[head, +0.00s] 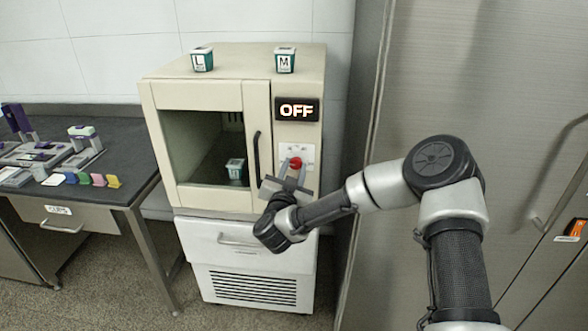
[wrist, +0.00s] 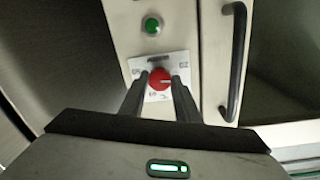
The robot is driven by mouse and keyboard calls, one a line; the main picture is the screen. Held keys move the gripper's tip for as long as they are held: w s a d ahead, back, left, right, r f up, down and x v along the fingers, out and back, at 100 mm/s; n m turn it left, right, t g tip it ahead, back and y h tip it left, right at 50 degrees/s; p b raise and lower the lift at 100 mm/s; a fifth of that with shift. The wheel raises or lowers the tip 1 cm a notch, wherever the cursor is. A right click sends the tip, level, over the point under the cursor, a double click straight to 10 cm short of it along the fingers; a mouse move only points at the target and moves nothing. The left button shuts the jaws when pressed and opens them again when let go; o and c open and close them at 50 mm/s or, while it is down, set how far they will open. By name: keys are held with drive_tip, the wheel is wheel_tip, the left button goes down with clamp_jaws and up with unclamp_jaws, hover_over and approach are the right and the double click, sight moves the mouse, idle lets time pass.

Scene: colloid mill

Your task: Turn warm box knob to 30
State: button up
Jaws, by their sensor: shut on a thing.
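The warm box (head: 195,195) is a beige cabinet with a glass door, and its display (head: 297,110) reads OFF. The red knob (head: 296,163) sits on a white dial plate on the panel right of the door. In the wrist view the knob (wrist: 160,79) shows a pale pointer mark aimed to the right, and the plate (wrist: 155,64) has small markings too blurred to read surely. My gripper (head: 290,172) is at the panel; in the wrist view its two fingers (wrist: 160,82) are closed on either side of the knob.
A green button (wrist: 152,25) is on the same panel, and the black door handle (wrist: 236,60) is close beside. Tubs labelled L (head: 202,60) and M (head: 285,60) stand on top; another tub (head: 236,168) is inside. A lab bench (head: 125,185) is at left.

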drive_tip(key=m+b, duration=0.1)
drive_tip(key=m, duration=0.1)
drive_tip(key=shift+m, duration=0.3)
drive_tip(key=m+b, duration=0.2)
drive_tip(key=shift+f+m, duration=0.1)
drive_tip(key=shift+m, duration=0.2)
drive_tip(key=shift+m+g+b, duration=0.3)
drive_tip(key=shift+m+b, duration=1.65)
drive_tip(key=shift+m, duration=0.25)
drive_tip(key=shift+r+y, duration=0.2)
drive_tip(key=shift+y, duration=0.1)
drive_tip(key=o, duration=1)
drive_tip(key=shift+o, duration=0.2)
drive_tip(key=s+a+p, duration=0.1)
drive_tip(key=s, duration=1.6)
drive_tip(key=shift+s+r, duration=0.2)
drive_tip(key=shift+r, duration=0.2)
